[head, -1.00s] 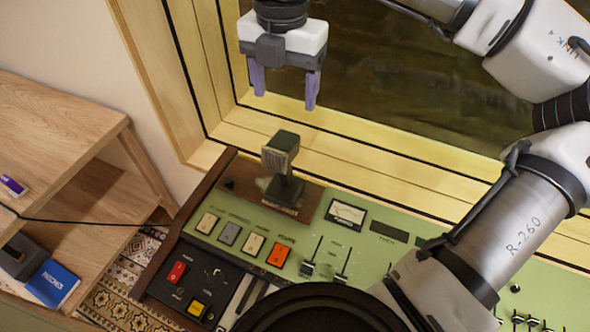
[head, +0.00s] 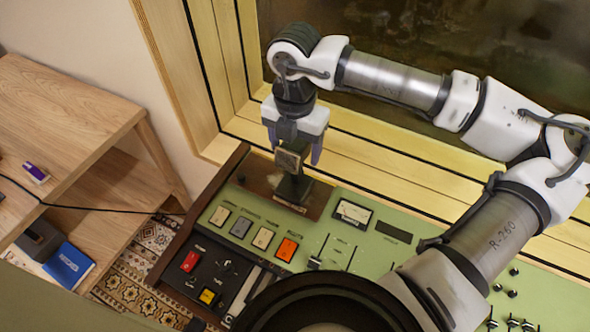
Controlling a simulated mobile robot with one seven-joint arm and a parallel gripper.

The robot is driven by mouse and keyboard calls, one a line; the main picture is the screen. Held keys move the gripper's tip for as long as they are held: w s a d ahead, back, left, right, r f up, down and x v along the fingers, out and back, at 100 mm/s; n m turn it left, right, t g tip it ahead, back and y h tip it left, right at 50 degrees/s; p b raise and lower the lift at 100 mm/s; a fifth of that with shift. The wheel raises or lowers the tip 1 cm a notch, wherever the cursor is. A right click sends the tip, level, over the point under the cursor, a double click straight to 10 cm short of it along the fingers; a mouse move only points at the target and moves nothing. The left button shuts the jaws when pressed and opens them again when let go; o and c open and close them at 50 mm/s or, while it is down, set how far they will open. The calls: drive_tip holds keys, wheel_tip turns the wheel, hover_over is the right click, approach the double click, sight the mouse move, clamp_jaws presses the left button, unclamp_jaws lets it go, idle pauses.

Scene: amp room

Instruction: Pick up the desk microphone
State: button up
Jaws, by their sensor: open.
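The desk microphone (head: 289,163) is dark green with a square grille head. It stands upright on its base on the brown wooden strip of the green console. My gripper (head: 295,150) points down over the microphone, with its two purple fingers open. One finger shows left of the microphone head and one right of it. The head partly covers the gap between the fingers, so I cannot tell whether they touch it.
The console (head: 225,247) has buttons, a meter (head: 352,213) and faders close to the microphone. A wooden window frame (head: 380,160) rises behind it. A wooden shelf (head: 70,110) stands at the left, with a blue box (head: 67,265) and a patterned rug (head: 135,262) below.

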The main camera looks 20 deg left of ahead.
drive_tip(key=shift+f, duration=0.15)
clamp_jaws()
idle(0.4)
